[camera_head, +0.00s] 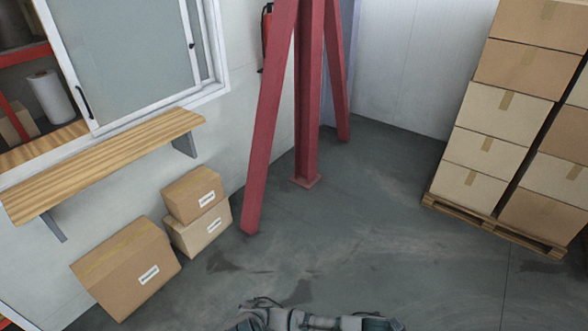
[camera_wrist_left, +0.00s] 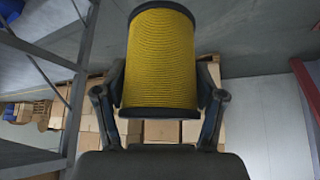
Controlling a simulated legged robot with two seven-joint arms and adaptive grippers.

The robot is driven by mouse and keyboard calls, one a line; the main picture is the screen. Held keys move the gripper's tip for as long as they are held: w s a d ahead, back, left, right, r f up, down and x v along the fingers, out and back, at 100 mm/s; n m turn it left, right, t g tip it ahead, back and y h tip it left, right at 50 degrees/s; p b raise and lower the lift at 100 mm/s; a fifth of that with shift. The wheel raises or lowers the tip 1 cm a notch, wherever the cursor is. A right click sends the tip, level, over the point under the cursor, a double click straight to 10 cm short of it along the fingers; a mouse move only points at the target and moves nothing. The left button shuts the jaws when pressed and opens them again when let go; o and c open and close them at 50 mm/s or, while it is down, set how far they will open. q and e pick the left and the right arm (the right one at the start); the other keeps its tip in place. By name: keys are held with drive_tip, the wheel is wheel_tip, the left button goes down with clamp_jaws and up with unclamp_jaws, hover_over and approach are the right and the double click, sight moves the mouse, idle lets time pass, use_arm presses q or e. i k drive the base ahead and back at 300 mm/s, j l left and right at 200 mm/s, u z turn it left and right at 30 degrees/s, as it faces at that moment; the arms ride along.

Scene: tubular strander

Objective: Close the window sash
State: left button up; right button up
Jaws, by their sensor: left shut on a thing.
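The window (camera_head: 218,45) is in the wall at the upper left of the head view. Its white-framed glass sash (camera_head: 125,55) has a dark handle on its left edge and another dark handle shows at the right. Left of the sash the opening is clear, and shelving shows through it. In the left wrist view my left gripper (camera_wrist_left: 160,88) is shut on a yellow spool (camera_wrist_left: 162,60) with dark end flanges. The spool is between the fingers. Neither gripper shows in the head view, and my right gripper is in no view.
A wooden ledge (camera_head: 110,160) juts out below the window. Cardboard boxes (camera_head: 125,268) stand on the floor under it. A red steel post (camera_head: 307,110) with slanted braces stands right of the window. Stacked boxes on a pallet (camera_head: 480,222) are at the right. The middle floor is clear.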

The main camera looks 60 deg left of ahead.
sight(49, 24)
drive_tip(key=k+j+u, duration=0.25)
drive_tip(key=j, duration=0.15)
drive_tip(key=k+j+u, duration=0.15)
drive_tip(key=j+u, duration=0.15)
drive_tip(key=j, duration=0.15)
drive_tip(key=k+j+u, duration=0.25)
drive_tip(key=j, duration=0.2)
drive_tip(key=j+u, duration=0.25)
drive_tip(key=j, duration=0.25)
drive_tip(key=j+u, duration=0.3)
drive_tip(key=j, duration=0.2)
drive_tip(key=k, duration=0.05)
